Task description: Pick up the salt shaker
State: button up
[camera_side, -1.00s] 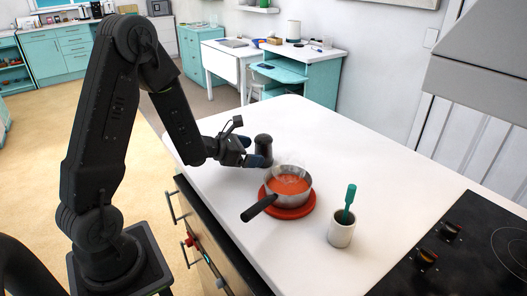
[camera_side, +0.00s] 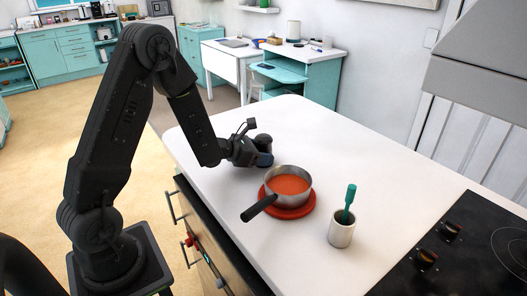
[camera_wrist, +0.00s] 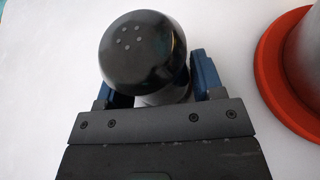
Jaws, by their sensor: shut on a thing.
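The salt shaker (camera_side: 263,141) is dark, with a rounded top, and stands upright at the middle of the white counter. In the wrist view its black domed top (camera_wrist: 142,50) with several small holes fills the space between the fingers. My gripper (camera_side: 262,158) is shut on the shaker, with one blue finger on each side of its body; the gripper (camera_wrist: 160,88) also shows in the wrist view. The shaker's lower part is mostly hidden by the gripper. I cannot tell whether its base touches the counter.
A pot of orange soup (camera_side: 288,186) sits on a red trivet (camera_side: 296,212), close to the shaker. Its dark handle points toward the front left. The black cooktop (camera_side: 465,250) is at right. The far counter (camera_side: 290,125) is clear.

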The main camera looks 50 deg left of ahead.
jog(key=shift+c, duration=1.3)
jog(key=shift+r, duration=0.55)
jog(key=r, duration=0.3)
jog(key=shift+s+a+r, duration=0.25)
jog(key=shift+a+r, duration=0.1)
jog(key=s+a+r, duration=0.6)
jog(key=s+a, duration=0.1)
notch_tip(320, 180, up, 3)
jog(key=n+g+h, duration=0.2)
jog(key=n+h, duration=0.1)
send_over(256, 138)
jog(key=s+d, duration=0.3)
jog(key=d, duration=0.3)
jog(key=s+d+r+n+g+h, duration=0.1)
jog(key=s+d+n+g+h, duration=0.1)
jog(key=d+n+h, duration=0.7)
jog(key=d+n, duration=0.4)
jog(key=d, duration=0.2)
jog(key=shift+h, duration=0.3)
